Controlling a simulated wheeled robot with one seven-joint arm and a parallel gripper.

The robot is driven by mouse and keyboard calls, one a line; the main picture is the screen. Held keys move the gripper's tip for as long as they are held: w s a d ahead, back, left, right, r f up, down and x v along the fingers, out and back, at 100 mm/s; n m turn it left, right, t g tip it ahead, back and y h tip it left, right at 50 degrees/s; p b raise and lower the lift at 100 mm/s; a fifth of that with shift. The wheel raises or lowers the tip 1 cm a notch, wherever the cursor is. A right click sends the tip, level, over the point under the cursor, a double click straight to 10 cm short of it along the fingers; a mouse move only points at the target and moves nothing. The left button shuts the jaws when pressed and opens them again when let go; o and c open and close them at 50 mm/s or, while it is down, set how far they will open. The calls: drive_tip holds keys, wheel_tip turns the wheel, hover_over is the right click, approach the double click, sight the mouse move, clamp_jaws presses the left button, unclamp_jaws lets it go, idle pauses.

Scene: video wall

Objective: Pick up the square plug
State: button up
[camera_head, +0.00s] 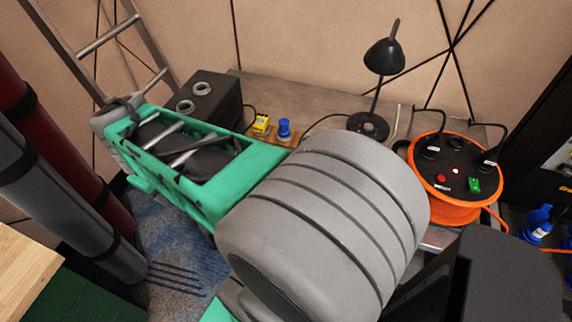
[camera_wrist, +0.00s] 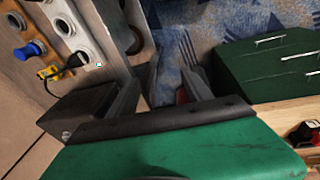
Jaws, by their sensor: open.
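A small yellow, boxy plug (camera_head: 261,123), the squarest-looking one, sits on a wooden strip at the back of the bench. It also shows at the left of the wrist view (camera_wrist: 50,72), with a black part and dark cable. A round blue plug (camera_head: 284,129) stands right beside it, also in the wrist view (camera_wrist: 29,50). My gripper (camera_wrist: 172,84) is open and empty in the wrist view. Its two grey fingers point towards the floor, off to the right of the plugs. My fingers cannot be made out in the head view.
A black box (camera_head: 207,103) with two pale rings stands left of the plugs. A black lamp (camera_head: 383,57) and an orange cable reel (camera_head: 444,207) are to the right. Dark red and grey cylinders stand at the left. A green drawer case (camera_wrist: 270,66) is at the right of the wrist view.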

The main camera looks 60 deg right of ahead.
drive_tip(key=s+d+f+g, duration=0.2)
drive_tip(key=s+d, duration=0.2)
drive_tip(key=d, duration=0.7)
drive_tip(key=s+d+f+g, duration=0.25)
drive_tip(key=s+d, duration=0.25)
drive_tip(key=d, duration=0.7)
drive_tip(key=shift+n+g+y, duration=0.5)
drive_tip(key=shift+g+y, duration=0.1)
drive_tip(key=shift+g, duration=0.15)
drive_tip(key=s+d+f, duration=0.1)
drive_tip(key=s+f, duration=0.1)
drive_tip(key=s+d+f, duration=0.2)
drive_tip(key=s+f, duration=0.1)
drive_tip(key=s+d+f+b, duration=0.1)
drive_tip(key=s+f, duration=0.1)
drive_tip(key=s, duration=0.1)
drive_tip(key=shift+d+f, duration=0.25)
drive_tip(key=shift+f, duration=0.1)
clamp_jaws()
